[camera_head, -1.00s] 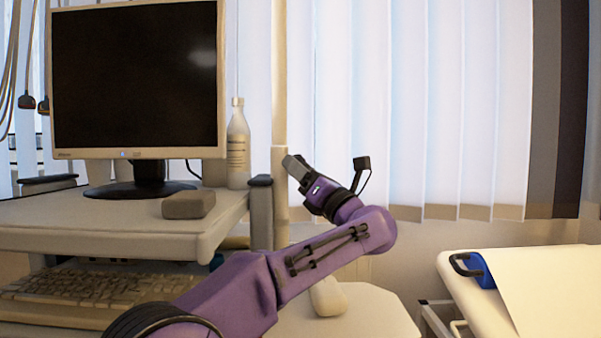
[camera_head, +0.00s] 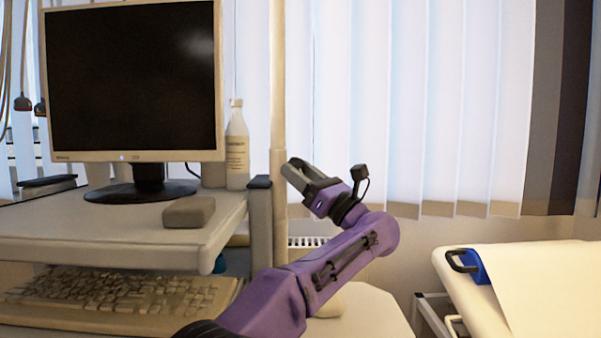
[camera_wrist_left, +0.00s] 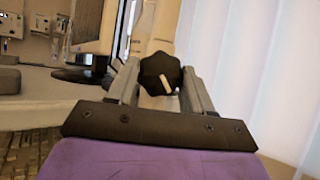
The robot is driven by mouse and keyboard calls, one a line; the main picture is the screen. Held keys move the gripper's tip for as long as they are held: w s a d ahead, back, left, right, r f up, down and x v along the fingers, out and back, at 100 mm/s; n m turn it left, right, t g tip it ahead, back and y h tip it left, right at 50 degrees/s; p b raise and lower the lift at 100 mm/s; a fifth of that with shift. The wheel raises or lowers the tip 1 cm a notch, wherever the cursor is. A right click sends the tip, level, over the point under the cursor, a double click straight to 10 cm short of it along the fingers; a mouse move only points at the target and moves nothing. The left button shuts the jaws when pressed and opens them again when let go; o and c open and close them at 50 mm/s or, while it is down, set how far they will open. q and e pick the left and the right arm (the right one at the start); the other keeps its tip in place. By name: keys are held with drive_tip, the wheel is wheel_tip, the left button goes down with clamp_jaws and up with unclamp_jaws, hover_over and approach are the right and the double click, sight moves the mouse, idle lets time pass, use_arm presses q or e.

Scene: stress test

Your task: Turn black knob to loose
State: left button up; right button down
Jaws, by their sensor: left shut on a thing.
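The black knob (camera_wrist_left: 160,74) has a lobed rim and a pale mark that points down and slightly right in the left wrist view. It sits between the two fingers of my left gripper (camera_wrist_left: 161,70), which is shut on it. In the head view my left gripper (camera_head: 297,168) is beside the beige upright pole (camera_head: 279,110), at the top of its thicker lower part. The knob is hidden there behind the fingers. My right gripper is not in view.
Left of the pole, a cart shelf (camera_head: 90,225) holds a monitor (camera_head: 130,85), a white bottle (camera_head: 237,150) and a grey block (camera_head: 189,211). A keyboard (camera_head: 100,290) lies below. A bed (camera_head: 455,285) with a blue part (camera_head: 475,266) stands at the right.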

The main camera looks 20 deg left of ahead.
use_arm(q)
drive_tip(key=shift+f, duration=0.1)
drive_tip(key=o, duration=1)
drive_tip(key=shift+o, duration=0.2)
drive_tip(key=b+v, duration=0.1)
drive_tip(key=v, duration=0.6)
drive_tip(key=shift+d, duration=0.25)
drive_tip(key=shift+s+f, duration=0.1)
